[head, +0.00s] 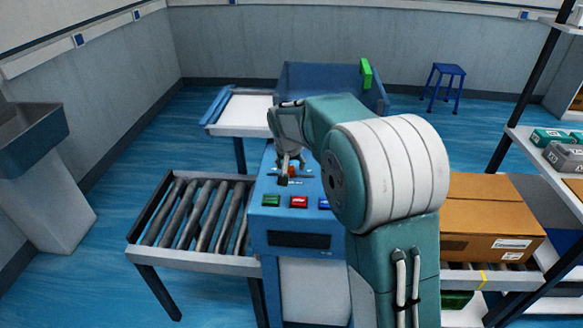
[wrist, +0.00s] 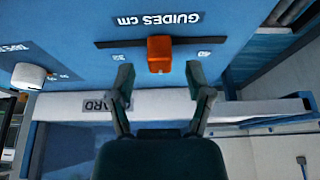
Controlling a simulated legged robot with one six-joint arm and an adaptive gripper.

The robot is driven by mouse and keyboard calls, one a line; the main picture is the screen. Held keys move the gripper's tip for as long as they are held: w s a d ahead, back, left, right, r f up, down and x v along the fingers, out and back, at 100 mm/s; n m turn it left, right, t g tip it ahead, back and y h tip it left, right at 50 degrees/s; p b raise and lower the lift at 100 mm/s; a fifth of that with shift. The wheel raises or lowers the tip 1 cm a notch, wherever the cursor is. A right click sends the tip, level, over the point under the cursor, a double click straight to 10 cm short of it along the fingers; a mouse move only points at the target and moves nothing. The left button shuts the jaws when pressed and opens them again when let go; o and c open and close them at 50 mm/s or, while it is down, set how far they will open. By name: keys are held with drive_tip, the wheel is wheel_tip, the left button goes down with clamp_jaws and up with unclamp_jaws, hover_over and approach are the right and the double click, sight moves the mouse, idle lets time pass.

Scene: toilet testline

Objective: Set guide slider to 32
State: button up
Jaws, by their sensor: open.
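The guide slider's orange knob (wrist: 159,53) sits on a dark horizontal slot (wrist: 110,43) in the blue panel, below an upside-down "GUIDES cm" label (wrist: 158,21) in the wrist view. Small number marks flank it; the right one (wrist: 204,54) looks like 40, the left one (wrist: 118,57) is hard to read. The knob stands between the two marks. My gripper (wrist: 159,78) is open and empty, its fingertips on either side of the line to the knob and just short of it. In the head view, my gripper (head: 288,158) is over the orange knob (head: 291,171), partly hiding the panel.
A white round knob (wrist: 28,75) is on the panel at left in the wrist view. Green (head: 271,200), red (head: 299,202) and blue (head: 324,204) buttons sit on the machine front. A roller conveyor (head: 205,215) is left, a cardboard box (head: 490,220) right.

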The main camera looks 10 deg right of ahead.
sight(310, 175)
drive_tip(key=shift+w+a+f, duration=0.3)
drive_tip(key=shift+a+f, duration=0.2)
drive_tip(key=shift+f, duration=0.3)
drive_tip(key=shift+d+f, duration=0.1)
drive_tip(key=shift+d, duration=0.8)
drive_tip(key=shift+c, duration=1)
clamp_jaws()
drive_tip(key=shift+a, duration=0.4)
drive_tip(key=d, duration=0.1)
drive_tip(key=s+d, duration=0.1)
drive_tip(key=d, duration=0.3)
drive_tip(key=shift+s+d+f, duration=0.15)
drive_tip(key=shift+s+d, duration=0.1)
drive_tip(key=shift+s, duration=0.1)
drive_tip(key=shift+a, duration=0.2)
